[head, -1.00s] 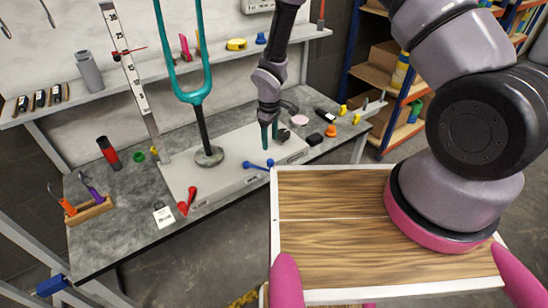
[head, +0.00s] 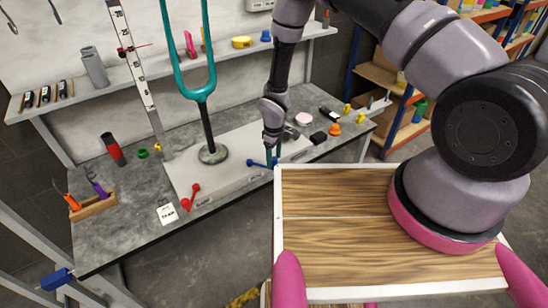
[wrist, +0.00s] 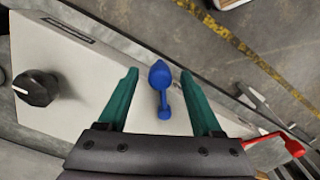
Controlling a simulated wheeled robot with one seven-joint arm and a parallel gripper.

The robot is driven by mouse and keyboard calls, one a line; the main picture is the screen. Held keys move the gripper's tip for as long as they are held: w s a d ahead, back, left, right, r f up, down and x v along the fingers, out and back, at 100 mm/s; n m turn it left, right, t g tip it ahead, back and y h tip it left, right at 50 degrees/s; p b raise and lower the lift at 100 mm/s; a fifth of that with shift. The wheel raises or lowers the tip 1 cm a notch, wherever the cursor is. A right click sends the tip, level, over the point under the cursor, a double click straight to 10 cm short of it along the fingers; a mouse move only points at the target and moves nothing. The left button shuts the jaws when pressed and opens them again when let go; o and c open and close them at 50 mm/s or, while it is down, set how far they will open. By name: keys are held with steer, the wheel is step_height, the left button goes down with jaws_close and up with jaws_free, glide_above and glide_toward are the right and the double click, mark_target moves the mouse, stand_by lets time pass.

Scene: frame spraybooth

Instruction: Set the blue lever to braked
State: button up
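The blue lever (head: 260,163) sits at the front edge of a pale panel box (head: 235,178) on the workbench. In the wrist view the blue lever (wrist: 160,82) shows a large rounded end and a thin arm leading to a smaller end. My gripper (wrist: 158,74) has its two green fingers apart, one on each side of the lever, with visible gaps. In the head view my gripper (head: 273,154) is at the lever's right end and partly hides it. I cannot read a braked marking.
A red lever (head: 190,196) is left along the same box; it also shows in the wrist view (wrist: 286,146). A black knob (wrist: 36,88) is on the box. A teal fork on a post (head: 206,120) stands behind. A wood-topped surface (head: 335,215) lies close at the right.

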jaws_close()
stand_by(1.3)
